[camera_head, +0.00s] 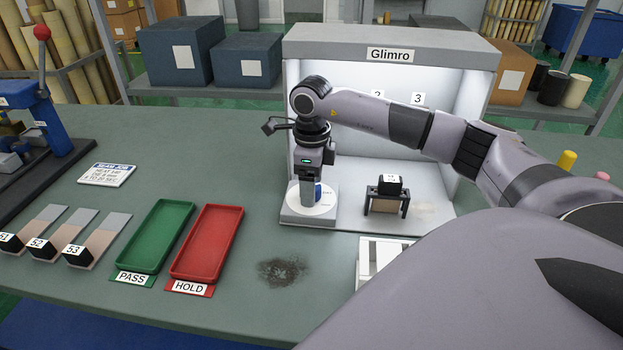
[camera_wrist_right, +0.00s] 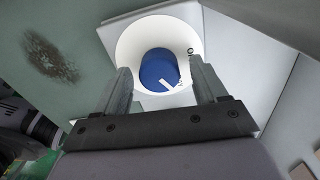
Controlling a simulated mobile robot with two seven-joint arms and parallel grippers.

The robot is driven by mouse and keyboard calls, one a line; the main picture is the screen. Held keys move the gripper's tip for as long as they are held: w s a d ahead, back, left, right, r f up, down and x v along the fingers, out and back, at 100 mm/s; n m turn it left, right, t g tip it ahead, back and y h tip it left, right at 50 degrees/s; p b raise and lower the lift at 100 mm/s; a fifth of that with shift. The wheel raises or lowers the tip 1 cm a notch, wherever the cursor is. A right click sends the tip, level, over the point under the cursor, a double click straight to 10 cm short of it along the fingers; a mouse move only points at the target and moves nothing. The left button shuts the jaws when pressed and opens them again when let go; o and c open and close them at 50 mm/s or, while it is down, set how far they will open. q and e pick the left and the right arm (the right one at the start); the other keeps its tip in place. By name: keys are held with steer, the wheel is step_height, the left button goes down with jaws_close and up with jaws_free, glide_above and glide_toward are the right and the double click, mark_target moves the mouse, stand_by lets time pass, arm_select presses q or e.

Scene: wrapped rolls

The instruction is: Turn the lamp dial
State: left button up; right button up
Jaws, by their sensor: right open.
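The lamp dial is a blue round knob with a white pointer line, at the middle of the right wrist view (camera_wrist_right: 158,68). It sits on a white disc (camera_wrist_right: 128,45) with dark lettering partly visible at its right. In the head view a sliver of the blue dial (camera_head: 318,193) shows beside my gripper, on the base of the lit box labelled Glimro (camera_head: 390,48). My right gripper (camera_wrist_right: 160,85) points down over the dial. Its fingers are open, one on each side of the knob; contact cannot be told.
A small black stand with a black block (camera_head: 388,186) is right of the dial inside the box. A white tray (camera_head: 372,262) lies in front. The green PASS tray (camera_head: 157,236) and red HOLD tray (camera_head: 208,243) lie left. A dark smudge (camera_head: 282,270) marks the bench.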

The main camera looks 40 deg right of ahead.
steer(key=shift+r+b, duration=0.3)
steer(key=shift+r, duration=3.3)
